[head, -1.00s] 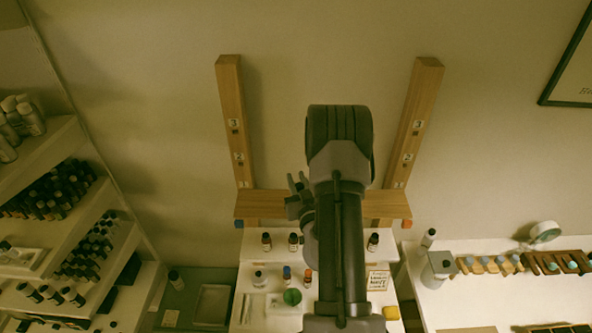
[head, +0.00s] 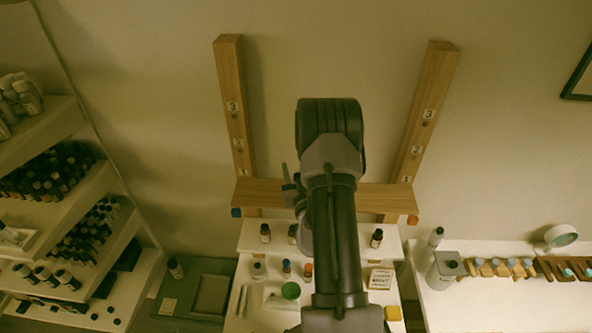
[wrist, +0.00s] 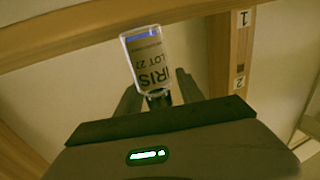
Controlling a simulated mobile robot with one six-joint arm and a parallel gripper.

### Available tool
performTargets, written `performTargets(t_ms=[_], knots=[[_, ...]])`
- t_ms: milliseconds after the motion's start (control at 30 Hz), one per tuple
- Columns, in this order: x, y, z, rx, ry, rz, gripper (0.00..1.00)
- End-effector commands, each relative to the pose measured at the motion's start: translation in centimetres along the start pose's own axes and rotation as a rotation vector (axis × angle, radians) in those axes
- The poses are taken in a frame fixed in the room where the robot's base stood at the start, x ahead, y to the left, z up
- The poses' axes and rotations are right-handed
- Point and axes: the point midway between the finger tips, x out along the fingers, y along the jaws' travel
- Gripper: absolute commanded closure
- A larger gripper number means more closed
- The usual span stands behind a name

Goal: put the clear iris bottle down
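The clear iris bottle (wrist: 146,53) shows in the wrist view, with a white label reading IRIS, a blue band near its base and a dark cap towards me. Its base end overlaps the wooden crossbar (wrist: 75,33); I cannot tell whether it touches. My gripper (wrist: 158,88) has one dark finger on each side of the cap, with gaps showing, so it looks open around the bottle. In the head view my gripper (head: 289,182) is at the wooden shelf bar (head: 262,193), mostly hidden by my arm. The bottle cannot be made out there.
Wooden posts with number tags rise at left (head: 231,100) and right (head: 425,115). Bottle shelves stand far left.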

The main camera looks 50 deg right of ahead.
Motion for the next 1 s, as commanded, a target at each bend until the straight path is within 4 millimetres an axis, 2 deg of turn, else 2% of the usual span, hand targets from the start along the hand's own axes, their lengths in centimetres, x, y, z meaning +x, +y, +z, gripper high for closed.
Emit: performTargets(t_ms=[267,367,667,700,767,1000], knots=[[-0.2,0.0,-0.2,0.0,0.0,0.0,0.55],[-1.6,0.1,0.1,0.0,0.0,0.001,0.55],[-9.4,0.1,0.4,0.002,-0.002,0.002,0.55],[-9.8,-0.1,-0.6,-0.002,0.0,-0.004,0.55],[-10.4,-0.1,-0.9,-0.004,0.005,-0.008,0.55],[-12.0,0.0,-0.4,0.0,0.0,0.0,0.55]])
